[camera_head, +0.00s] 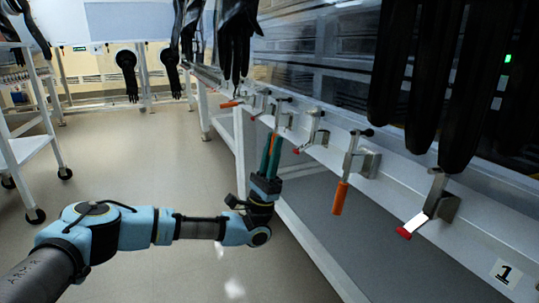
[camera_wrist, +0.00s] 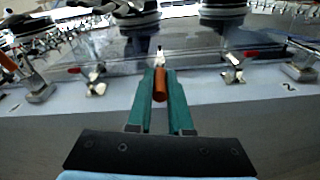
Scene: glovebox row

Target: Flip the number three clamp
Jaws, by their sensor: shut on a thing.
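My gripper (camera_head: 270,150) is low in front of the bench edge, its green fingers pointing up. In the wrist view, my gripper (camera_wrist: 160,88) is shut on an orange clamp handle (camera_wrist: 160,84), with one finger on each side. The metal clamp (camera_wrist: 159,52) of this handle is at the bench edge just beyond the fingertips. In the head view, the fingers mostly hide this handle, and its clamp (camera_head: 285,108) shows above them. I cannot read a number three beside it.
Nearer clamps include one with an orange handle hanging down (camera_head: 340,197) and one with a red-tipped handle (camera_head: 412,224), near a label "1" (camera_head: 505,272). Black gloves (camera_head: 235,45) hang above the row. A white cart (camera_head: 30,145) stands left; the middle floor is clear.

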